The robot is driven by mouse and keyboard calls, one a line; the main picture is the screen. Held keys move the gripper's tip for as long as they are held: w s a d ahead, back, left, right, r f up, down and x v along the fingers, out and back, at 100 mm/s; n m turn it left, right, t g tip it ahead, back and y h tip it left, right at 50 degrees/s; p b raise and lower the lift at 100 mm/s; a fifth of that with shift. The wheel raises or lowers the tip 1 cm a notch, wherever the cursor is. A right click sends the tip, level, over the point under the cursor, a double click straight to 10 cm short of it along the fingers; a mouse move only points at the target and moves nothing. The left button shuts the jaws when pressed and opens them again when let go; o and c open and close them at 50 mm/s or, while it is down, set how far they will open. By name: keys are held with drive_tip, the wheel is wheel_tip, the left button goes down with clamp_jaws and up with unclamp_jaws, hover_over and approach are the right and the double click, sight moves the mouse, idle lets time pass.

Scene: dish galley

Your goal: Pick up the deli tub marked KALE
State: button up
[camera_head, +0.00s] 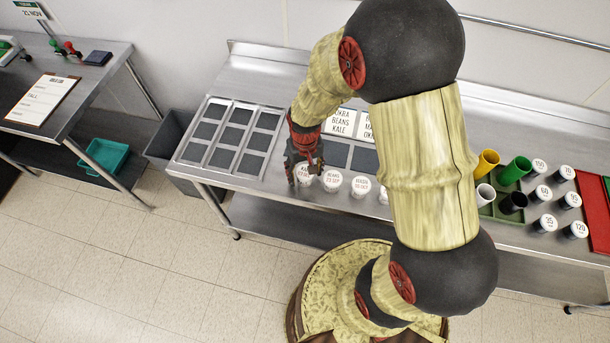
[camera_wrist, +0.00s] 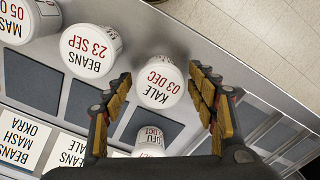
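The deli tub marked KALE 03 DEC (camera_wrist: 160,82) is white with a round lid. In the wrist view it stands between the two fingers of my gripper (camera_wrist: 163,84), with a gap visible on each side. My gripper is open and not closed on it. In the head view my gripper (camera_head: 305,166) is over the left end of the tub row, and the KALE tub (camera_head: 303,178) is partly hidden beneath it.
The BEANS 23 SEP tub (camera_wrist: 91,50) stands beside the KALE tub, with a MASH tub (camera_wrist: 28,18) farther left. A tub ending in FU (camera_wrist: 152,139) is partly hidden by my gripper. Cards reading OKRA BEANS KALE (camera_head: 341,122) lie behind. Colored cups (camera_head: 515,170) stand right.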

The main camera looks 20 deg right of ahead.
drive_tip(key=c, duration=1)
drive_tip(key=shift+r, duration=0.15)
